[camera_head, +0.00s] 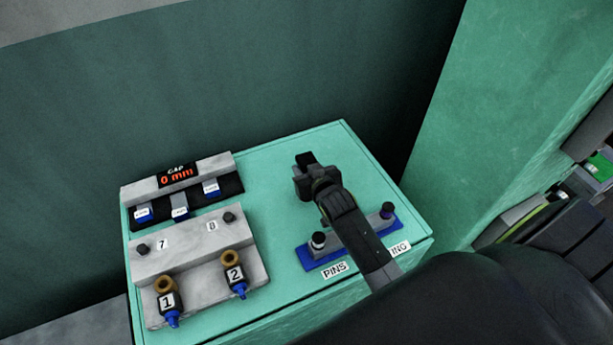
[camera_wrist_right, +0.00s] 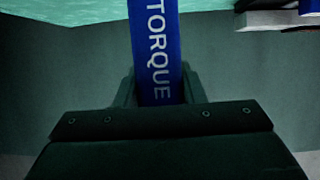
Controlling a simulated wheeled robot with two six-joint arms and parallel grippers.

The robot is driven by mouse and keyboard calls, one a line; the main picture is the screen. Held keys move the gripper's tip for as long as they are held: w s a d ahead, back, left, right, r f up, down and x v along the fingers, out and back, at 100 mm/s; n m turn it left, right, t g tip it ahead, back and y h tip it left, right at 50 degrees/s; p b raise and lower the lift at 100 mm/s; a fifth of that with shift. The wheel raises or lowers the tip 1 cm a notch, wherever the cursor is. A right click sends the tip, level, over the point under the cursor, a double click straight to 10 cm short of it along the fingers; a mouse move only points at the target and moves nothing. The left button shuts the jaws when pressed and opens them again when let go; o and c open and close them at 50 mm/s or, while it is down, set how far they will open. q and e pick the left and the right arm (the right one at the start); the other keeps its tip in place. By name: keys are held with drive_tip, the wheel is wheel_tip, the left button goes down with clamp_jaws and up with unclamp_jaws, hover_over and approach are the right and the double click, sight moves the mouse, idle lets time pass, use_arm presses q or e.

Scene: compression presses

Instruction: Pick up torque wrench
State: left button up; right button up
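In the right wrist view a blue bar lettered TORQUE (camera_wrist_right: 157,45), the torque wrench's handle, runs from the top edge down between the fingers of my right gripper (camera_wrist_right: 161,92). Dark fingers sit close against both sides of the handle, and the gripper looks shut on it. In the head view my right gripper (camera_head: 306,178) is above the back part of the green bench top. The wrench cannot be made out there, seemingly hidden by the gripper and wrist. My left gripper is not in view.
The green bench (camera_head: 275,160) carries a grey gap display block (camera_head: 215,168) and a grey fixture (camera_head: 190,255) with plugs 1 and 2. A blue pin base (camera_head: 307,256) lies partly behind my right wrist. A green column (camera_head: 490,110) rises at right.

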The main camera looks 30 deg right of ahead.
drive_tip(key=c, duration=0.5)
drive_tip(key=shift+w+r, duration=0.1)
drive_tip(key=shift+r, duration=0.05)
clamp_jaws()
drive_tip(key=shift+r, duration=0.1)
